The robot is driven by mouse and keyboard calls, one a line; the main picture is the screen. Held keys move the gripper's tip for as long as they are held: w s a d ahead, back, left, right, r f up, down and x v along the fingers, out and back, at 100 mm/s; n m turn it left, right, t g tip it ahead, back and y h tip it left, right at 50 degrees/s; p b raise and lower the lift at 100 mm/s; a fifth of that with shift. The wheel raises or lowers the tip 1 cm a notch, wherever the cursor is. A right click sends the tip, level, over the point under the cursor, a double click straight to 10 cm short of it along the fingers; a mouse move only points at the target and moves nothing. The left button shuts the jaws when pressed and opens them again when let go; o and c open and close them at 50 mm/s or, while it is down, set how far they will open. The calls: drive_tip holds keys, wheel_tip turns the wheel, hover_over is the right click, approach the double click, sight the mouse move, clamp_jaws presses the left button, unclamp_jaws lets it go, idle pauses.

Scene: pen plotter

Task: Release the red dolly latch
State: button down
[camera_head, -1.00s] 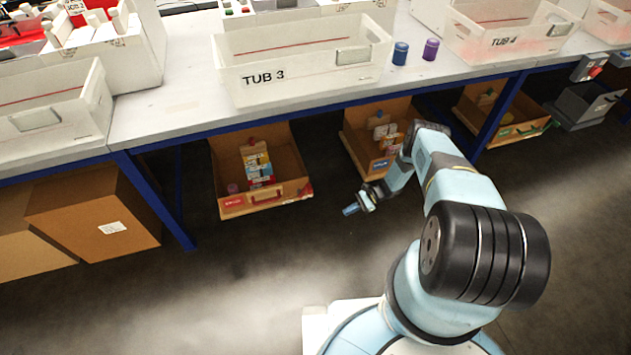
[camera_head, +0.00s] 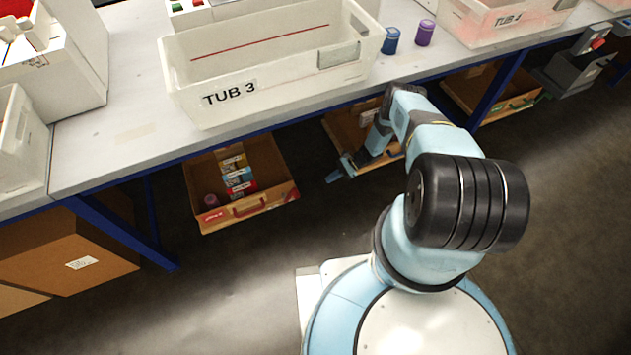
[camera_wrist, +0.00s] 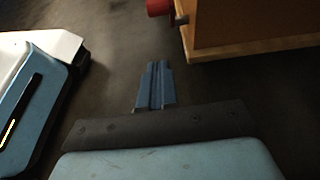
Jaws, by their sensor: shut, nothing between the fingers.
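The red-marked wooden dolly (camera_head: 262,208) sits under the bench in the head view, with a red handle and label on its front. My gripper (camera_head: 333,177) is to its right, apart from it, in front of the blue-marked dolly. In the wrist view my gripper (camera_wrist: 158,66) is shut and empty, with its fingers pointing over dark floor. A red round part (camera_wrist: 159,6) and a grey peg (camera_wrist: 181,18) show beside a wooden box wall (camera_wrist: 235,25), ahead and to the right of the fingertips. I cannot tell whether the red part is the latch.
The bench edge (camera_head: 120,186) and a blue leg (camera_head: 125,230) stand above and left of the dolly. A cardboard box (camera_head: 65,255) is at far left. A tub marked TUB 3 (camera_head: 270,90) stands on the bench. The floor in front of the dollies is clear.

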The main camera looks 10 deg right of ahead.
drive_tip(key=a+r+x, duration=0.1)
drive_tip(key=r+x, duration=0.1)
drive_tip(key=x, duration=1)
drive_tip(key=shift+s+a, duration=0.25)
drive_tip(key=shift+s, duration=0.1)
drive_tip(key=shift+r, duration=0.15)
